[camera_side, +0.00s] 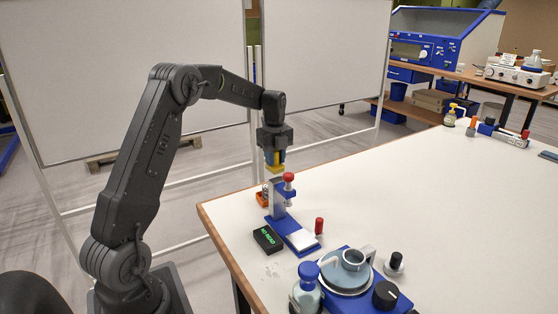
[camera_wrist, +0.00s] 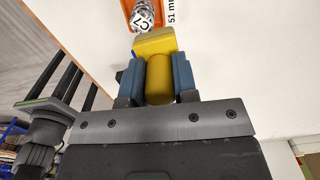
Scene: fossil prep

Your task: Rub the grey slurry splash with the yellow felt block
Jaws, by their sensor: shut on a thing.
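My gripper (camera_side: 274,156) is shut on the yellow felt block (camera_side: 274,169) and holds it in the air above the table's left edge area, behind the blue stand. In the wrist view my blue fingers (camera_wrist: 158,80) clasp the block's yellow round grip, and the block's flat yellow head (camera_wrist: 155,42) sits beyond the fingertips. A faint grey mark (camera_side: 271,271), which looks like the slurry splash, lies on the white tabletop near the left front edge, in front of the black display box. It is well apart from my gripper, and I cannot make it out in the wrist view.
A blue stand with a red knob (camera_side: 280,205) stands just below my gripper, by an orange tray (camera_side: 262,200). The black display box (camera_side: 267,239), a red-capped piece (camera_side: 319,226), a blue-capped jar (camera_side: 307,287) and a blue round-plate machine (camera_side: 347,277) crowd the front.

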